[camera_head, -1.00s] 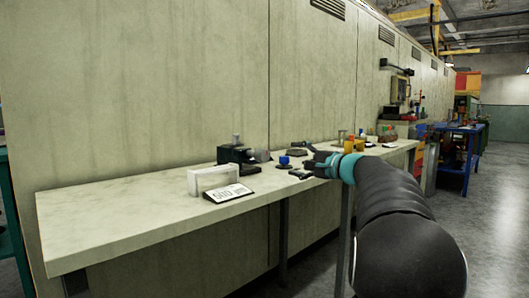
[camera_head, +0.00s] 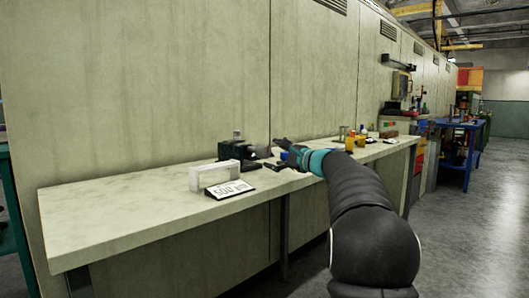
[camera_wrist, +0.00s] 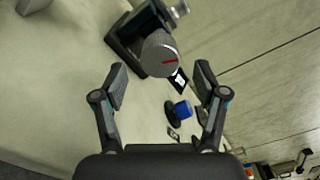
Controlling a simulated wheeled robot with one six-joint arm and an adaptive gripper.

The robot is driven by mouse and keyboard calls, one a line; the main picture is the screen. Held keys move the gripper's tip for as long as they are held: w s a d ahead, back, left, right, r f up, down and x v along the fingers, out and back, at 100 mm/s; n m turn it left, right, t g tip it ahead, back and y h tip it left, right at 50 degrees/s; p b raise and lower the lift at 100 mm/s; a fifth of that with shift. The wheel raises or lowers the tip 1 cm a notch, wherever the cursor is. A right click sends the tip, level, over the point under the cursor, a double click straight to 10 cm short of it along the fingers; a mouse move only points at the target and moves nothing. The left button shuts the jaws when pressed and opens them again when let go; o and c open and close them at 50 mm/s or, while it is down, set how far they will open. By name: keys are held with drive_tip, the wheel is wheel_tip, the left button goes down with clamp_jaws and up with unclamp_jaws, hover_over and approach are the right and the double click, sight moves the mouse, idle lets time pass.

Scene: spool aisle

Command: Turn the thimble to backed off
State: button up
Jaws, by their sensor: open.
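The thimble (camera_wrist: 161,54) is a grey ribbed knob with a red line on its face, seen near the top centre of the wrist view. It sits on a dark stand (camera_wrist: 127,32) on the bench. In the head view the thimble (camera_head: 263,151) is small, at the right of the dark stand (camera_head: 232,150). My gripper (camera_wrist: 159,76) is open and empty; its fingers are apart on either side below the thimble, not visibly touching it. In the head view my gripper (camera_head: 279,146) is just right of the thimble.
A blue knob (camera_wrist: 182,110) on a dark base stands beside the stand. A white block (camera_head: 214,176) and a "500 µm" card (camera_head: 229,189) lie at the bench front. The bench (camera_head: 110,211) is clear at left; a wall runs behind. Bottles (camera_head: 350,139) stand farther right.

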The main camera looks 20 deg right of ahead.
sight(267, 153)
drive_tip(key=shift+x, duration=2.35)
drive_tip(key=c, duration=1.1)
drive_tip(key=shift+f, duration=0.1)
drive_tip(key=shift+c, duration=0.2)
